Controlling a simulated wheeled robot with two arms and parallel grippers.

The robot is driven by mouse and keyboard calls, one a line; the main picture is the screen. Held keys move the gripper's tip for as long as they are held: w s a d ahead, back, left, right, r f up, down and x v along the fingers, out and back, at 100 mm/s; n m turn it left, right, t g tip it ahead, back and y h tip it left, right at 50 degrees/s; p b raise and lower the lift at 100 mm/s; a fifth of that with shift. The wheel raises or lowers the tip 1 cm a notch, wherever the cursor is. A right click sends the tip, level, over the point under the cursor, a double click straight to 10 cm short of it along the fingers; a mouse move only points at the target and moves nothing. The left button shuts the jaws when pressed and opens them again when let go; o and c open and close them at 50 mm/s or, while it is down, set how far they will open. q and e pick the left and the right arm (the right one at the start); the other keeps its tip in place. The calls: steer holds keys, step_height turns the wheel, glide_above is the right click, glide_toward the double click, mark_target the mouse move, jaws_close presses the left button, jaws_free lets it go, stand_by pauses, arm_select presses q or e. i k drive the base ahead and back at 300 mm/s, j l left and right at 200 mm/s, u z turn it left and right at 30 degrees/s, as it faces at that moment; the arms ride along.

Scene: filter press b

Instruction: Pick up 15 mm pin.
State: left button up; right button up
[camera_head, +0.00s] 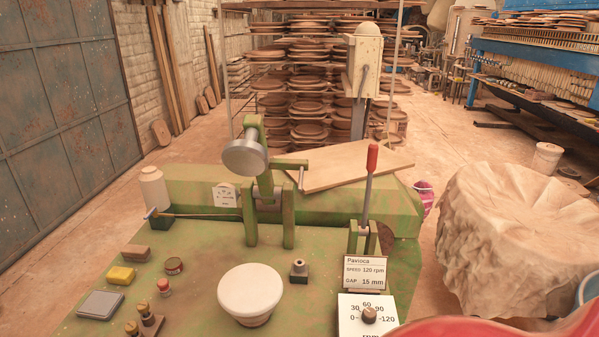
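Two brass-coloured pins stand in a dark holder block (152,324) at the bottom left of the green bench: one pin (145,308) behind and another pin (131,328) nearer. A small reddish-topped peg (164,286) stands just behind them. A grey block with a short dark post (299,271) sits right of the white round knob. No size marks are readable on these, so I cannot tell which is the 15 mm pin. A sign (366,273) reads "Pavioca, speed 120 rpm, gap 15 mm". Neither of my grippers is in view.
A red-handled lever (370,180) and a dial (368,315) are at the right.

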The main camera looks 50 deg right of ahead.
mark_target(144, 306)
steer(key=j+z, duration=0.25)
steer(key=z, duration=0.25)
steer(key=j+z, duration=0.2)
steer(key=z, duration=0.25)
steer(key=l+z, duration=0.15)
steer(key=z, duration=0.2)
steer(key=i+l+z, duration=0.1)
steer(key=z, duration=0.25)
steer(key=l+z, duration=0.1)
steer(key=z, duration=0.25)
steer(key=k+j, duration=0.1)
steer(key=j, duration=0.6)
steer(key=k+j+u, duration=0.15)
steer(key=j, duration=1.25)
steer(key=j+u, duration=0.1)
steer(key=j, duration=0.55)
